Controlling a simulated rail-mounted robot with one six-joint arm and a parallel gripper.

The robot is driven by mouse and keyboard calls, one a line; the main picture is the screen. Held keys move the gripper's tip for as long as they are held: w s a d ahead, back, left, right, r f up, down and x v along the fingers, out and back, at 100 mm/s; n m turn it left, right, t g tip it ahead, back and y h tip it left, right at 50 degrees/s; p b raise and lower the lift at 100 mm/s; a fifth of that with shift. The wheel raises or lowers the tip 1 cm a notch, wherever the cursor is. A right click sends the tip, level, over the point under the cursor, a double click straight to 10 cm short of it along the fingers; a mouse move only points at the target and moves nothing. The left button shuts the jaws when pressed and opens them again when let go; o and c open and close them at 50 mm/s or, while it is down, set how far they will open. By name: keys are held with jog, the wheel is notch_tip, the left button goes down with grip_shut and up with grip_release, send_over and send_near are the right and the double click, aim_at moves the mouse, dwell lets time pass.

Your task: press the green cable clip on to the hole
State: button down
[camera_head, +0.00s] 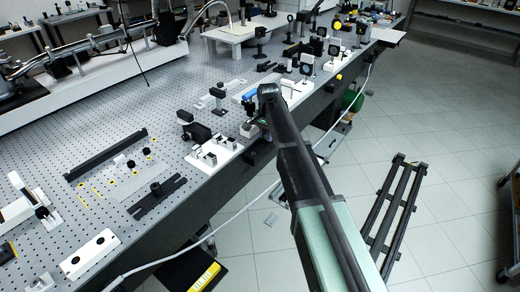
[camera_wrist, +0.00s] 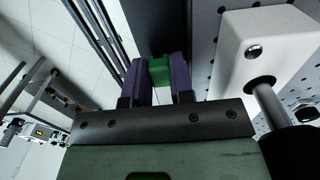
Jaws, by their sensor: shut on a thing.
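The green cable clip (camera_wrist: 159,70) is between the two purple fingers of my gripper (camera_wrist: 160,78) in the wrist view. My gripper is shut on it, and the clip sits near the fingertips. Beyond the clip is the dark side of the table edge (camera_wrist: 158,25). The grey perforated table top (camera_wrist: 203,35) lies just to the right. I cannot tell which hole is meant for the clip. In the head view my arm reaches to the table's front edge, and the clip cannot be made out there.
A white block (camera_wrist: 240,50) with a screw and a metal post (camera_wrist: 275,110) stands close to the right of my gripper. In the head view, optics mounts (camera_head: 306,64) line the front edge behind my arm, and a white plate with parts (camera_head: 215,152) lies left. A white cable (camera_head: 240,208) hangs along the front.

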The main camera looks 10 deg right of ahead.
jog(key=shift+r+p, duration=2.6)
jog(key=shift+r, duration=0.2)
jog(key=shift+f, duration=0.15)
